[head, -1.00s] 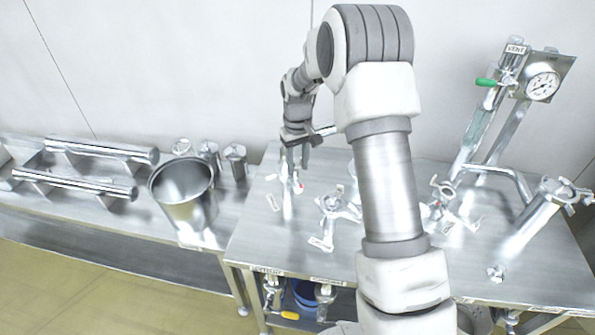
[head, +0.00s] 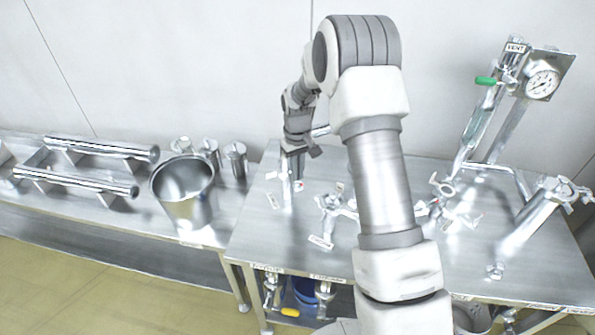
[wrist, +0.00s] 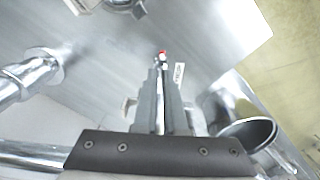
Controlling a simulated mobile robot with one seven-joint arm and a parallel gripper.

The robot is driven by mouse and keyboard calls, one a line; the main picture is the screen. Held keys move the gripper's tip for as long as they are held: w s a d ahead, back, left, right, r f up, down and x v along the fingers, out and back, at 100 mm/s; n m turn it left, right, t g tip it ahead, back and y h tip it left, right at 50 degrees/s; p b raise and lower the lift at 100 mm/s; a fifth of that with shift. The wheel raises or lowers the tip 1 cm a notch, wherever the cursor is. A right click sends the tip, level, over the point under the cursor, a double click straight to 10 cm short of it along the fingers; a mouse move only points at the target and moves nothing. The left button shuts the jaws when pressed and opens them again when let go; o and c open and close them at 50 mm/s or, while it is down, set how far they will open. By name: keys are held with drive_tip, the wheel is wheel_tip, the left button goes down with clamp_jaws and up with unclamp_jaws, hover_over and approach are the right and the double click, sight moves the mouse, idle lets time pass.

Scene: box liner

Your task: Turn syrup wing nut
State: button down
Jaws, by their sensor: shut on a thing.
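My gripper (head: 292,172) reaches down at the left part of the steel table, over a small upright metal fitting (head: 287,197). In the wrist view my gripper (wrist: 161,80) has its two grey fingers closed around a slim shiny metal part with a red tip, which I take for the wing nut (wrist: 162,54). The red tip sticks out past the fingertips. Most of the nut is hidden between the fingers. A small white label (wrist: 179,73) lies just right of the fingertips; its text is too small to read.
A three-armed fitting (head: 331,209) stands right of my gripper.

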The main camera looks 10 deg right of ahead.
drive_tip(key=shift+n, duration=0.3)
drive_tip(key=n+b, duration=0.2)
drive_tip(key=n, duration=0.1)
drive_tip(key=shift+n, duration=0.3)
drive_tip(key=n+b, duration=0.1)
drive_tip(key=n, duration=0.9)
drive_tip(key=shift+r, duration=0.1)
drive_tip(key=n, duration=0.4)
drive_tip(key=shift+n+p, duration=0.3)
drive_tip(key=shift+n, duration=0.1)
drive_tip(key=c, duration=1)
unclamp_jaws()
